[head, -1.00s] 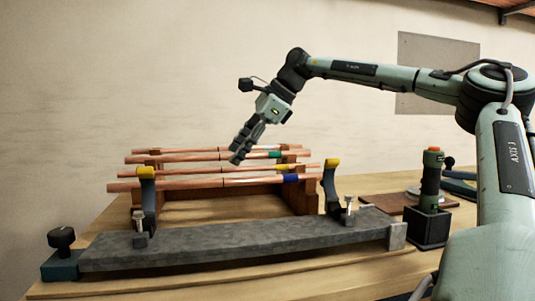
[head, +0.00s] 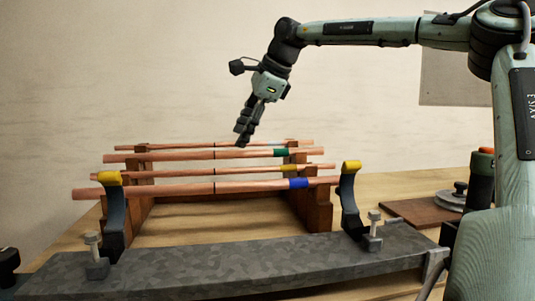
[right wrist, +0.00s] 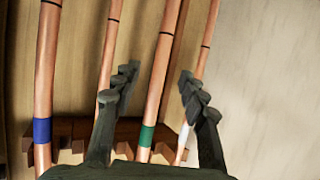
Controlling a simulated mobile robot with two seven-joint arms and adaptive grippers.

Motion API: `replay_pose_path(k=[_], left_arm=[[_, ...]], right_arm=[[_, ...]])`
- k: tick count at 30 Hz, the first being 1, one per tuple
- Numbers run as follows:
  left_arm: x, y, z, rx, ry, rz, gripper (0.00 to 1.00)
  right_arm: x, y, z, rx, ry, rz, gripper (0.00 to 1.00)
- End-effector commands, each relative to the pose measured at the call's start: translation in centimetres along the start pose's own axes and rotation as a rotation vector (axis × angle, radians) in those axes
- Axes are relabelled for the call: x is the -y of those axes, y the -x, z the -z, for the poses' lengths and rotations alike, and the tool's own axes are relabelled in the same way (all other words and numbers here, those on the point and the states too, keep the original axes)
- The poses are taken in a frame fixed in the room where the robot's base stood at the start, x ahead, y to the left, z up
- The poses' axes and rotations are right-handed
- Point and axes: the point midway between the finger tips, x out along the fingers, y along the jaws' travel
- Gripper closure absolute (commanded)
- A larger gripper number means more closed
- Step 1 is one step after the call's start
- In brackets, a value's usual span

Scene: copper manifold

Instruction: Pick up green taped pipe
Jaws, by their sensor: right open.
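The green taped pipe (head: 190,156) is a copper pipe lying across a wooden rack, third from the front, with its green tape (head: 281,153) right of centre. My right gripper (head: 242,140) hangs over the pipes with its fingers pointing down, close to the green taped pipe. In the right wrist view the gripper (right wrist: 158,88) is open, and the green taped pipe (right wrist: 165,62) runs between its two fingers without visible contact. I cannot tell its exact height above the pipe. My left gripper is not in view.
The yellow taped pipe (head: 235,169) and blue taped pipe (head: 240,186) lie in front; the white taped pipe (head: 180,146) lies behind, near one finger. The wooden rack (head: 310,200) holds them. A grey bar with yellow-tipped uprights (head: 230,265) stands in front.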

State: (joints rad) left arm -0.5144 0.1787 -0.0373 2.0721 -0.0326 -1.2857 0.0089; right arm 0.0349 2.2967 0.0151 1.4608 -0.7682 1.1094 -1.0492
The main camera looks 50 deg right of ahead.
Motion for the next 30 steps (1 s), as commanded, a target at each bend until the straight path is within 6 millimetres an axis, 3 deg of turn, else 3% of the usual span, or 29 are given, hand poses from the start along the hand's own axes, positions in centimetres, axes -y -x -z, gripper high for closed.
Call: replay_pose_path(k=[9, 19, 27, 30], left_arm=[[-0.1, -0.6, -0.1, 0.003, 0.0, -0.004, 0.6], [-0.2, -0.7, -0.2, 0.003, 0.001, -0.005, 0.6], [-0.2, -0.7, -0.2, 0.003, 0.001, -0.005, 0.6], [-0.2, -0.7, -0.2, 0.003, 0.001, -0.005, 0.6]], right_arm=[[0.2, -4.5, 0.1, -0.001, 0.0, -0.001, 0.57], [0.2, -5.2, 0.1, 0.001, 0.0, 0.001, 0.59], [0.2, -5.1, 0.1, 0.001, 0.0, 0.001, 0.92], [0.2, -5.1, 0.1, 0.001, 0.0, 0.001, 1.0]])
